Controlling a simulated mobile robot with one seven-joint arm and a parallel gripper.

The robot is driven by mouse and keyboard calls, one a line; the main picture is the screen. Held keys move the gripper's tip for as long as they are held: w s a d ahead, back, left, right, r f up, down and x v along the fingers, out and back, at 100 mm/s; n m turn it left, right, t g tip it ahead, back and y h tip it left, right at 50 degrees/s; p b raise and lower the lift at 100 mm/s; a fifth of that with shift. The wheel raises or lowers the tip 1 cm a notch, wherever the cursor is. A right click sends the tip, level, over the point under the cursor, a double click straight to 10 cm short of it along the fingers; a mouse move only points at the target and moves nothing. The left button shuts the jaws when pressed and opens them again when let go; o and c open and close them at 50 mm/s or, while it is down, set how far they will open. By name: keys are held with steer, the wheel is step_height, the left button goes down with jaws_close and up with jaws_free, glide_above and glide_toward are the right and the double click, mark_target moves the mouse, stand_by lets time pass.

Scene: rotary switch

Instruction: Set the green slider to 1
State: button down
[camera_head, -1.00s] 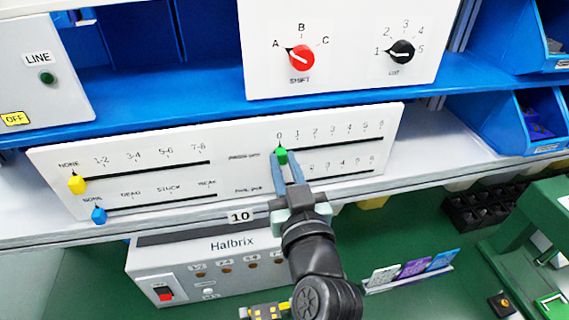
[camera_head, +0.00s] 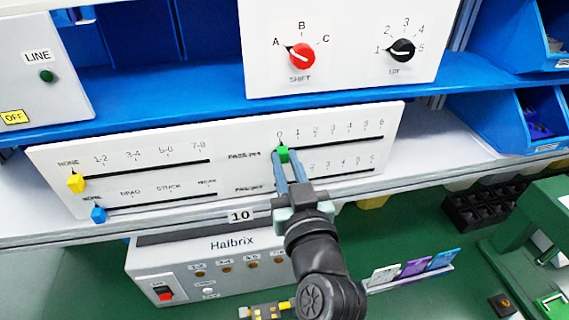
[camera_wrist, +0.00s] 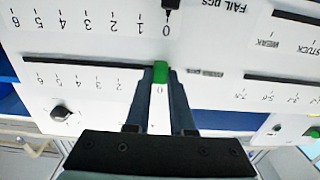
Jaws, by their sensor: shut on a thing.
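The green slider (camera_head: 283,154) stands at the left end of the upper right slot on the white panel (camera_head: 225,168), close to the 0 mark. It also shows in the wrist view (camera_wrist: 160,70) between my fingertips, near a 0. My gripper (camera_head: 285,160) has its two fingers on either side of the green knob and is shut on it; the wrist view shows my gripper (camera_wrist: 160,78) from behind. The 1 mark (camera_head: 298,130) is just right of the 0. The lower right slot's knob is hidden behind my fingers in the head view; a black knob (camera_wrist: 171,3) shows in the wrist view.
A yellow slider (camera_head: 76,183) and a blue slider (camera_head: 98,215) sit at the left ends of the left slots. Above are a red dial (camera_head: 301,57) and a black dial (camera_head: 401,51). The Halbrix box (camera_head: 205,270) is below. The slot right of the green knob is clear.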

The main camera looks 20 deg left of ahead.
steer(key=shift+w+d+b, duration=0.45)
steer(key=shift+d, duration=0.2)
steer(key=shift+w+d+b, duration=0.4)
steer(key=shift+d+b, duration=0.05)
steer(key=shift+d, duration=0.15)
steer(key=c, duration=0.8)
jaws_free()
steer(key=shift+o, duration=0.2)
steer(key=shift+s, duration=0.15)
